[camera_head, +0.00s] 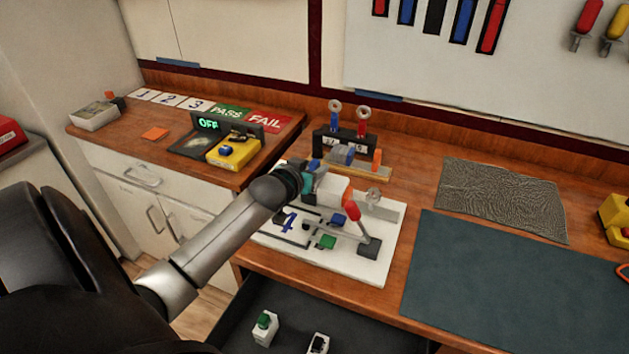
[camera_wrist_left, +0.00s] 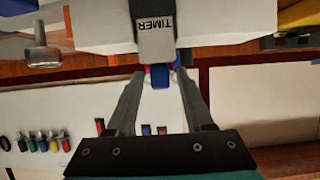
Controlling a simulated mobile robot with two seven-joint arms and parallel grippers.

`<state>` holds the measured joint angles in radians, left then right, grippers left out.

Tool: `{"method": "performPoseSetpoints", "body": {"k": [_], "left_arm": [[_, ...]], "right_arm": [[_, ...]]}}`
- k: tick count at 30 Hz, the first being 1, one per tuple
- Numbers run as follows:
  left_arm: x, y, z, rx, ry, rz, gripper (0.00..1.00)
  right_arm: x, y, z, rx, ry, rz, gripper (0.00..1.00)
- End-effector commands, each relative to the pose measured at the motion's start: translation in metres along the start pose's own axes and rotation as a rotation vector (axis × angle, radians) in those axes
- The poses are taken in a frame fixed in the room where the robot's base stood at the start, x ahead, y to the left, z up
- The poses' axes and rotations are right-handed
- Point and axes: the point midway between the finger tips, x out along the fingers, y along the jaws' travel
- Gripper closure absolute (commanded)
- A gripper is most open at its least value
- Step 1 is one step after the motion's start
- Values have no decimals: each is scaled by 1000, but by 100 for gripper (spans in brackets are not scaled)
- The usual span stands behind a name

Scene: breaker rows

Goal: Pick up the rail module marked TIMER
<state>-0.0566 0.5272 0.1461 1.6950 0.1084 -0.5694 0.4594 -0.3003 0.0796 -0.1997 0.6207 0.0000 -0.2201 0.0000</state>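The rail module marked TIMER (camera_wrist_left: 155,38) is a grey block with a pale label at the top middle of the left wrist view. Its lettering appears upside down there. My left gripper (camera_wrist_left: 160,84) is open, with its two fingers spread apart and pointing toward the module. The fingers do not visibly grip it. In the head view my left gripper (camera_head: 314,178) is over the back left part of the white board (camera_head: 375,268). I cannot tell the TIMER module from the other blocks there. My right gripper is not in view.
A wooden rack (camera_head: 362,172) with blocks stands behind the board. A yellow device (camera_head: 236,153) with an OFF display is to the left. A dark green mat (camera_head: 515,285) lies to the right. An open drawer (camera_head: 285,305) with small items is below the front edge.

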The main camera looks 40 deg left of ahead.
Motion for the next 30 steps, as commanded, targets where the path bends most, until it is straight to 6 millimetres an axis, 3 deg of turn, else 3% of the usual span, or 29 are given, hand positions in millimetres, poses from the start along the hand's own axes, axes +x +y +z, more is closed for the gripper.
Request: {"method": "performPoseSetpoints", "body": {"k": [2, 13, 30], "left_arm": [[0, 0, 0, 0, 0, 0, 58], [0, 0, 0, 0, 0, 0, 99], [0, 0, 1, 0, -1, 0, 100]], "right_arm": [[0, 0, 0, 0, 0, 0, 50], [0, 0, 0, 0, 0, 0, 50], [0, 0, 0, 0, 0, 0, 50]]}}
